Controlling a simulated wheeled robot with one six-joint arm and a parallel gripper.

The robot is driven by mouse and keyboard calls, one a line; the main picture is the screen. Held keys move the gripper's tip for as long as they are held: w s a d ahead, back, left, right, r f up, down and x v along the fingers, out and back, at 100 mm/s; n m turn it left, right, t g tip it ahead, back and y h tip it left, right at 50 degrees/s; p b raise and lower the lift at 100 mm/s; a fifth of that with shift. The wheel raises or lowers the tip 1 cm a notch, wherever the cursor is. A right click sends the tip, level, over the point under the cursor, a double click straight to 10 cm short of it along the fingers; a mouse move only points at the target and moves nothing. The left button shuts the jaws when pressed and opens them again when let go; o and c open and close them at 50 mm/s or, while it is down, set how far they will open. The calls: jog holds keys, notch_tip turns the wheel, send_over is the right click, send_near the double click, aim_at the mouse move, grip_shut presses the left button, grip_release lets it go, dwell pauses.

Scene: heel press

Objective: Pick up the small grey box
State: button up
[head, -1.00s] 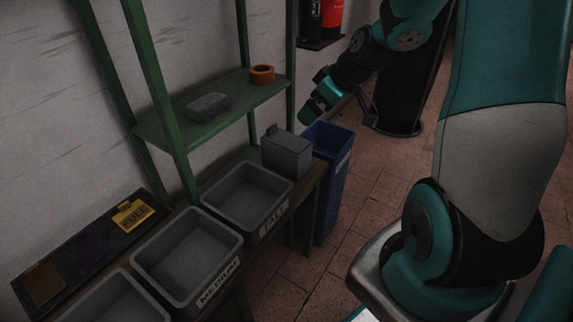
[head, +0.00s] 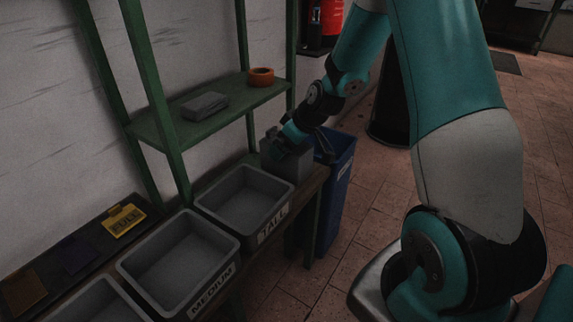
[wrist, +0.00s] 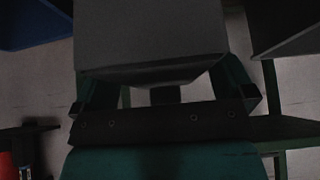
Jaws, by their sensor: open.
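The small grey box (head: 294,164) stands at the far end of the bench, beyond the tray marked TALL. My gripper (head: 282,146) is at the box and covers part of its upper side in the head view. In the wrist view the box (wrist: 150,38) fills the top middle, with the open fingers of my gripper (wrist: 163,82) on either side of it. Whether either finger touches the box cannot be told. The wrist view is dark.
The TALL tray (head: 274,225) and MEDIUM tray (head: 222,285) stand nearer on the bench. A blue bin (head: 338,185) stands beside the bench's far end. A green shelf (head: 186,136) holds a grey block (head: 205,105) and an orange roll (head: 261,77). A yellow FULL card (head: 125,221) lies near the wall.

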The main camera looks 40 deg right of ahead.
jog(key=shift+w+f, duration=0.2)
jog(key=shift+f, duration=0.1)
jog(key=c, duration=1.1)
jog(key=shift+r, duration=0.2)
